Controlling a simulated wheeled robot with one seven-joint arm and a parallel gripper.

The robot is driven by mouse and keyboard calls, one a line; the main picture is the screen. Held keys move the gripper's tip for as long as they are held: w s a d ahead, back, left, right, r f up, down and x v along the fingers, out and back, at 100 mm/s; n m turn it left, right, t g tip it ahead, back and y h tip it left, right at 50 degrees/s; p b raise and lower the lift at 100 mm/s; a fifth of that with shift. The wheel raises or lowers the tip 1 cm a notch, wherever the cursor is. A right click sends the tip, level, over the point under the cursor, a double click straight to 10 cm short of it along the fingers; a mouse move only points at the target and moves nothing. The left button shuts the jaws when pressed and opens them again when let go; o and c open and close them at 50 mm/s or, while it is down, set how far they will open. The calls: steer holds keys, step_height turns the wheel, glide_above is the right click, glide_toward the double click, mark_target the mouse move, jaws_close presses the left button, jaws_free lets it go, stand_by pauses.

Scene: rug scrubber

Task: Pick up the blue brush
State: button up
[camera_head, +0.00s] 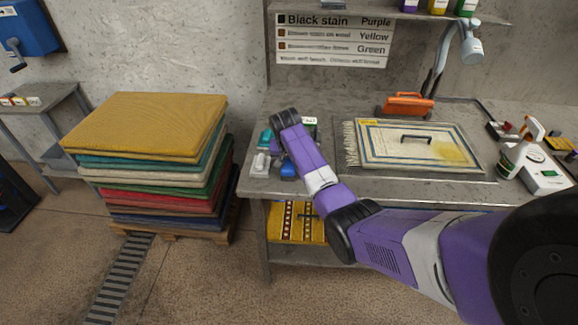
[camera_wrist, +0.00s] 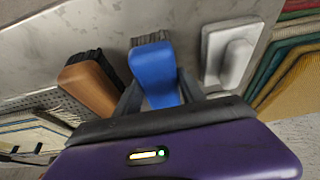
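The blue brush (camera_wrist: 155,72) lies on the grey table in the wrist view, its dark bristles at the far end and its near end partly hidden by my gripper. My gripper (camera_wrist: 159,82) is above it, with one dark finger on each side of the brush. The fingers look open; I cannot tell whether either touches it. In the head view the blue brush (camera_head: 288,170) shows near the table's left front edge, partly beside my purple arm. My fingers are hidden there.
In the wrist view a brown brush (camera_wrist: 88,85) lies left of the blue one and a white brush-like block (camera_wrist: 228,55) lies right. In the head view a pile of rugs (camera_head: 150,125) stands left of the table. A framed rug (camera_head: 385,160) and a spray bottle (camera_head: 515,155) are to the right.

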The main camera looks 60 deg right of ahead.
jaws_close()
steer(key=shift+r, duration=0.1)
step_height(320, 180, up, 20)
steer(key=b, duration=0.2)
steer(key=shift+r+b, duration=0.15)
steer(key=shift+b, duration=0.25)
